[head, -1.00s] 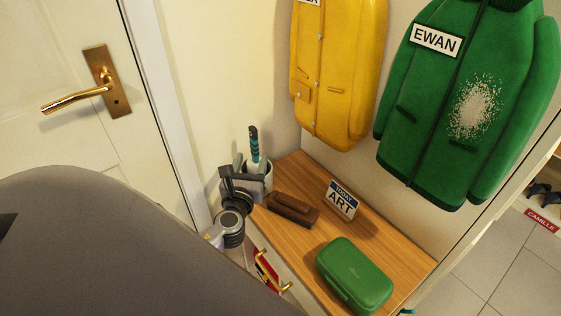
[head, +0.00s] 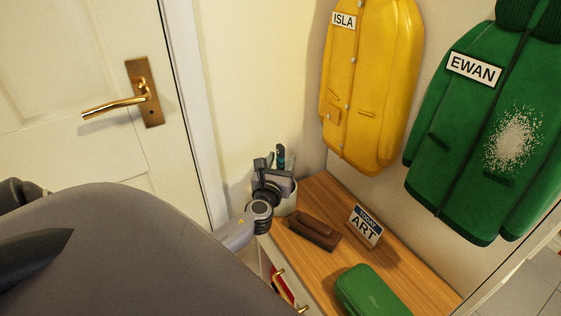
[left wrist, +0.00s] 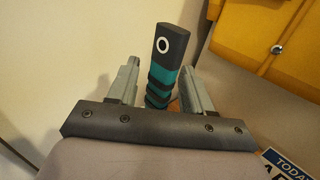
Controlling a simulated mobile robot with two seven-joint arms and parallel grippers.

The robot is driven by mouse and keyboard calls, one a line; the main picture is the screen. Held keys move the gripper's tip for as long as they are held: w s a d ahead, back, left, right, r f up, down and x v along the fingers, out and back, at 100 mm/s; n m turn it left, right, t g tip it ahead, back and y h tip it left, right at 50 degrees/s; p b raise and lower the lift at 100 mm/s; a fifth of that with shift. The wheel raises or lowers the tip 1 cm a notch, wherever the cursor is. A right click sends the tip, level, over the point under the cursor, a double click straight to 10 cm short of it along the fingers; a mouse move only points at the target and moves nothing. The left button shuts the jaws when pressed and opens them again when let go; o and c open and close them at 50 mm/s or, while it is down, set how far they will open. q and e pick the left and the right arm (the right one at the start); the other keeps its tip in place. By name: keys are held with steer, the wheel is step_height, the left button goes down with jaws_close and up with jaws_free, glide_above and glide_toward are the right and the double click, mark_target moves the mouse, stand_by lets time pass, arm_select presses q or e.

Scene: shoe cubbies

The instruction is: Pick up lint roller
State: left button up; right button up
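The lint roller (head: 281,157) stands handle up in a white cup (head: 289,199) at the far left end of the wooden bench top. Its dark and teal handle (left wrist: 166,65) shows in the left wrist view, with a round hole near the top. My left gripper (head: 273,163) is at the cup, in front of the handle. In the left wrist view its two fingers (left wrist: 160,80) are apart, one on each side of the handle, with gaps visible. The roller's lower part is hidden. My right gripper cannot be made out; dark arm parts show at the left edge.
On the wooden bench (head: 400,250) lie a brown brush-like block (head: 314,231), a "TODAY ART" sign (head: 365,226) and a green case (head: 371,292). A yellow coat (head: 368,90) and a green coat (head: 480,130) hang above. A door (head: 80,80) stands left.

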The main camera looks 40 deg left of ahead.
arm_select(q)
jaws_close()
steer(key=shift+r, duration=0.15)
